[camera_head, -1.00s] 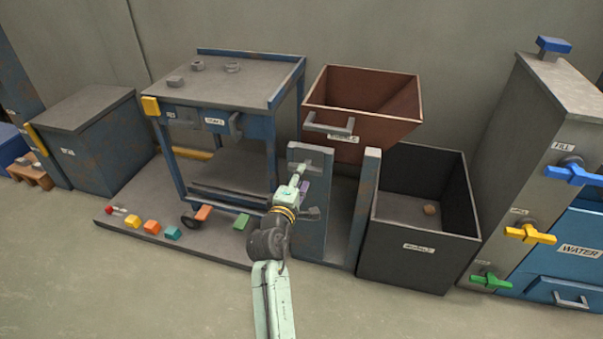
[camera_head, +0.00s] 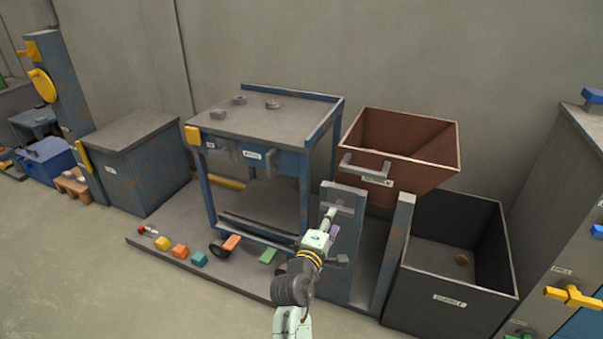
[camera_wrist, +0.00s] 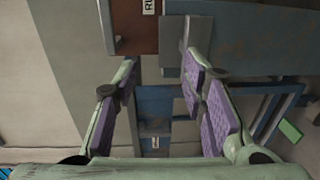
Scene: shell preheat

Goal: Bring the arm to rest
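My arm reaches forward from the bottom of the head view. My gripper (camera_head: 331,222) is at its end, in front of the blue-grey post (camera_head: 343,262) below the brown hopper. In the wrist view my gripper (camera_wrist: 165,105) has its two purple-padded fingers spread wide apart, with nothing seen between them. A grey bar (camera_wrist: 186,35) shows close to the right fingertip; I cannot tell whether they touch.
A workbench (camera_head: 265,118) stands left of my gripper, with coloured blocks, one green (camera_head: 268,256), on its base. The brown hopper (camera_head: 411,176) hangs above a dark bin (camera_head: 440,304) at right. The floor (camera_head: 70,280) at left is clear.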

